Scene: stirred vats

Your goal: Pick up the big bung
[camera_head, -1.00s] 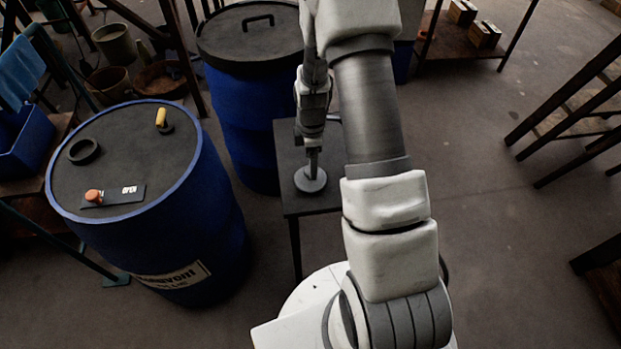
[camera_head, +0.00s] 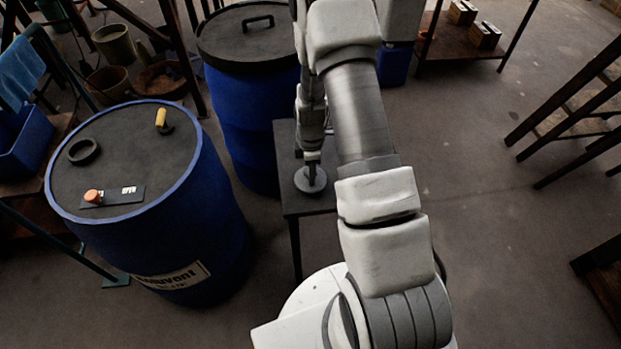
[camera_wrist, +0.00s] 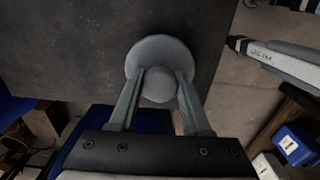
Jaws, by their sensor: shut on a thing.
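The big bung (camera_head: 310,181) is a grey round disc with a knob on top. It is at the small dark table (camera_head: 317,205) in the middle of the head view. My gripper (camera_head: 312,160) is straight above it, pointing down. In the wrist view the bung (camera_wrist: 158,47) lies between the fingertips, and my gripper (camera_wrist: 159,85) is shut on its round knob. The dark table top (camera_wrist: 70,45) spreads behind it. I cannot tell whether the bung touches the table.
A blue vat (camera_head: 215,225) stands left of the table, with a black ring (camera_head: 84,152), an orange knob (camera_head: 93,196) and a yellow-handled piece (camera_head: 161,117) on top. A lidded blue vat (camera_head: 240,125) stands behind.

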